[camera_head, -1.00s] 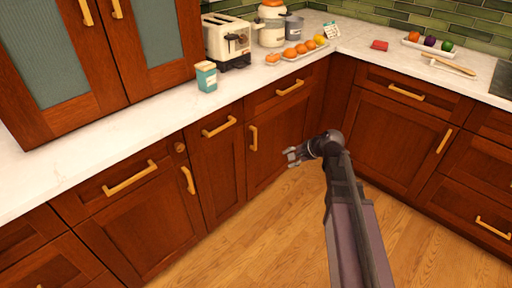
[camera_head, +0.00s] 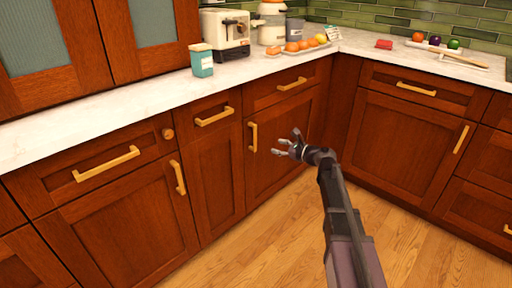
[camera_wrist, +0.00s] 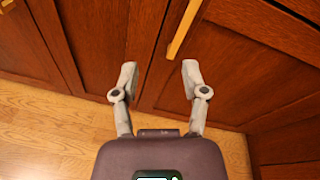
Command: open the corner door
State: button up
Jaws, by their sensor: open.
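The corner door (camera_head: 262,175) is a dark red wood cabinet door left of the inner corner, below a drawer, and it looks shut. Its upright brass handle (camera_head: 252,137) is near its left edge. My gripper (camera_head: 285,143) is in front of this door, right of the handle in the picture, with its fingers apart and empty. In the wrist view my gripper (camera_wrist: 159,74) points at the cabinet fronts. The handle (camera_wrist: 184,28) lies ahead of the fingertips, nearer the right finger's line, and does not seem touched.
Drawer handles (camera_head: 292,84) stick out nearby. The wood floor (camera_head: 280,235) is clear.

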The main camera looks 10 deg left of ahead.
aim_at(255, 134)
jog(key=w+f+m+t+b, duration=0.1)
jog(key=w+m+b, duration=0.1)
jog(key=w+f+m+t+b, duration=0.1)
jog(key=w+f+m+b, duration=0.1)
jog(key=shift+w+d+m+y+b, duration=0.1)
jog(key=shift+d+m+y+b, duration=0.05)
jog(key=shift+m+y+b, duration=0.2)
jog(key=shift+w, duration=0.1)
jog(key=x, duration=1.3)
jog(key=shift+w+a+r, duration=0.1)
jog(key=shift+w+a, duration=0.1)
jog(key=shift+a, duration=0.15)
jog(key=shift+c, duration=0.2)
